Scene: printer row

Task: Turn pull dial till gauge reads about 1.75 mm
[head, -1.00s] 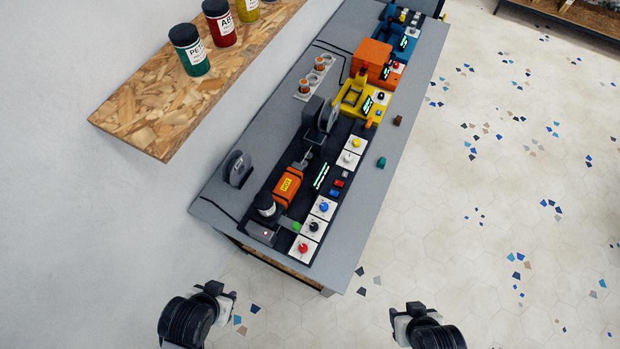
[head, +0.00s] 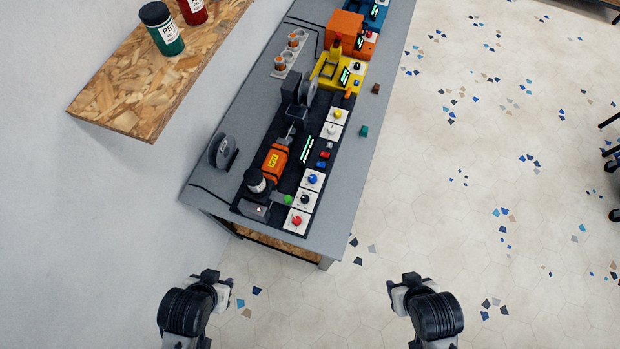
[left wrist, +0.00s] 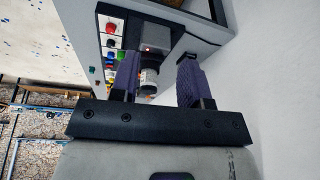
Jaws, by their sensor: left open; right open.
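A row of dials on white plates runs along the bench's right side in the head view: red (head: 296,220), black (head: 305,199), blue (head: 312,179), white (head: 333,130) and yellow (head: 337,114). Their labels are too small to read, so I cannot tell which is the pull dial. A dark display with green digits (head: 307,149) stands beside them; its reading is not legible. My left gripper (head: 211,276) and right gripper (head: 405,280) are both in front of the bench, apart from it. In the left wrist view the left gripper (left wrist: 153,80) is open, with nothing between its fingers.
The grey bench (head: 345,205) carries an orange machine (head: 275,160), a grey spool (head: 222,150) and a yellow machine (head: 330,72). A wooden shelf (head: 120,105) with jars (head: 166,40) is on the wall at left. The tiled floor at right is open.

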